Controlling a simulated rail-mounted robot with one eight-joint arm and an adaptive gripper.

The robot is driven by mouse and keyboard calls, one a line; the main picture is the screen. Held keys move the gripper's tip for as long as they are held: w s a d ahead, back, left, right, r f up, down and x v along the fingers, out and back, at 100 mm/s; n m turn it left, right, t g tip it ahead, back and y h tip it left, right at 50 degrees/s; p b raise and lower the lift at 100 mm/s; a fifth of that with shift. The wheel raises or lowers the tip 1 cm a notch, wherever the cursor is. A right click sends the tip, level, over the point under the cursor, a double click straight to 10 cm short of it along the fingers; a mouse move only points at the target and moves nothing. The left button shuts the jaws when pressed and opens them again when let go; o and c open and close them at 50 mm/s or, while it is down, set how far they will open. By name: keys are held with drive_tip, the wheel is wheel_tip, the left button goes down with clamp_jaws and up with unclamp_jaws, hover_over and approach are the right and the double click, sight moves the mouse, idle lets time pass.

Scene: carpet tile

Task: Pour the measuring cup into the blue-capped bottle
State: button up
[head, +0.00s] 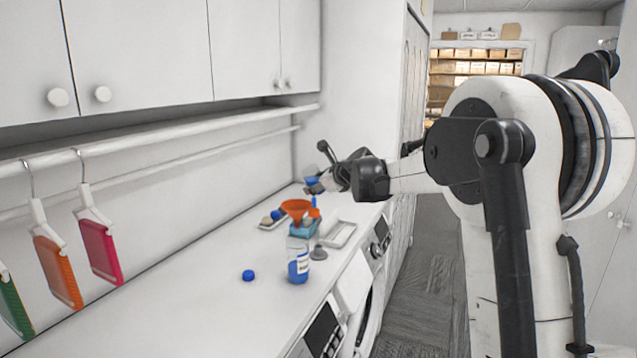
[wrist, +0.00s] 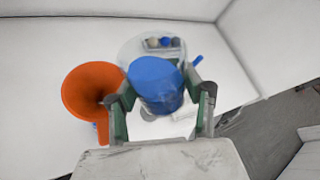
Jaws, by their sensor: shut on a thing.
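My gripper (wrist: 160,105) is shut on the measuring cup (head: 311,181), a clear cup with blue contents (wrist: 156,82). The cup is held above the far part of the counter. A clear bottle (head: 298,264) with blue liquid low inside and a white label stands upright nearer on the counter. A round blue cap (head: 248,275) lies on the counter to its left. An orange funnel (head: 297,206) shows behind the bottle and below the gripper; in the wrist view the funnel (wrist: 88,88) is left of the cup. What supports the funnel is unclear.
A teal block-like thing (head: 304,229) and a small grey piece (head: 318,253) are near the bottle. The near counter (head: 180,305) is clear.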

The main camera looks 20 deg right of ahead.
drive_tip(key=shift+s+a+r+n+h, duration=0.15)
drive_tip(key=shift+a+r+n+h, duration=0.2)
drive_tip(key=shift+n+h, duration=0.35)
drive_tip(key=shift+d+n+t+h+p, duration=0.2)
drive_tip(key=shift+n+t+h+p, duration=0.3)
drive_tip(key=shift+n, duration=0.6)
drive_tip(key=shift+d, duration=0.1)
drive_tip(key=shift+f, duration=0.1)
drive_tip(key=shift+n+t+h+b, duration=0.3)
drive_tip(key=shift+n+h+b, duration=0.35)
drive_tip(key=shift+b, duration=0.35)
idle(1.1)
drive_tip(key=shift+a+f+n+t+h+b, duration=0.2)
drive_tip(key=shift+n+t+h+b, duration=0.25)
drive_tip(key=shift+n+b, duration=0.55)
drive_tip(key=shift+c, duration=0.2)
idle(2.7)
